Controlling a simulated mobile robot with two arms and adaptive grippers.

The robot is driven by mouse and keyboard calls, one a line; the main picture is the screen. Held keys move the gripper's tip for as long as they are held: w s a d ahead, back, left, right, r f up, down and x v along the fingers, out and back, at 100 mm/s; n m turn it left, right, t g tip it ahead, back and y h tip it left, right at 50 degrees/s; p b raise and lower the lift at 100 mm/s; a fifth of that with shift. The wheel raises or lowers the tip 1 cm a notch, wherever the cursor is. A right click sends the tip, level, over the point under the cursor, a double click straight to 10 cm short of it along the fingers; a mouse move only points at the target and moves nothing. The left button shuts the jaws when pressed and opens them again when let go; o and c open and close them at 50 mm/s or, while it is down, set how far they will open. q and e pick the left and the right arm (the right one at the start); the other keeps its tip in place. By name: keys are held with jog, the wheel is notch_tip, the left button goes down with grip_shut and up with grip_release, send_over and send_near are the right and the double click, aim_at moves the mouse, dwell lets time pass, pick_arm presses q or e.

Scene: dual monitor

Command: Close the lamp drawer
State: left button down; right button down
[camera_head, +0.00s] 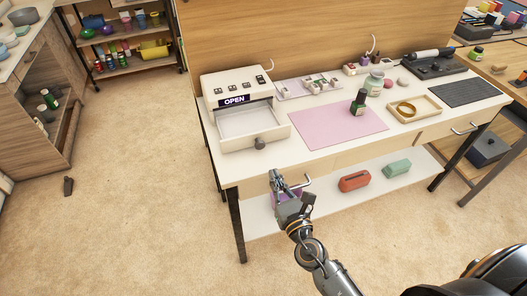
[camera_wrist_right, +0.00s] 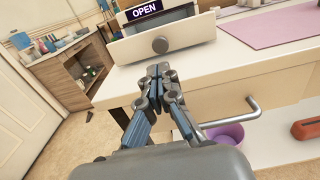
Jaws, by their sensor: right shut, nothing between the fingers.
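The lamp unit (camera_head: 228,88) is a white box at the left end of the white table, with buttons on top and a dark "OPEN" sign. Its white drawer (camera_head: 243,121) is pulled out, with a round grey knob (camera_head: 259,143) on its front. In the right wrist view the drawer front (camera_wrist_right: 185,38) and knob (camera_wrist_right: 160,45) are straight ahead. My right gripper (camera_head: 276,176) is shut and empty, in front of the table edge and below the knob, apart from it. In the right wrist view my right gripper (camera_wrist_right: 158,72) points towards the knob. My left gripper is not in view.
A pink mat (camera_head: 338,124), a dark bottle (camera_head: 359,102) and a wooden tray (camera_head: 414,108) are on the table to the right. A table drawer handle (camera_wrist_right: 240,112) sticks out near my right gripper. A red case (camera_head: 354,181) lies on the lower shelf.

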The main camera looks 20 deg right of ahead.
aim_at(261, 147)
jog(key=w, duration=0.9)
jog(key=shift+w+a, duration=0.15)
jog(key=shift+w, duration=0.15)
jog(key=shift+w+a+f, duration=0.1)
jog(key=shift+w, duration=2.3)
jog(key=shift+s, duration=0.1)
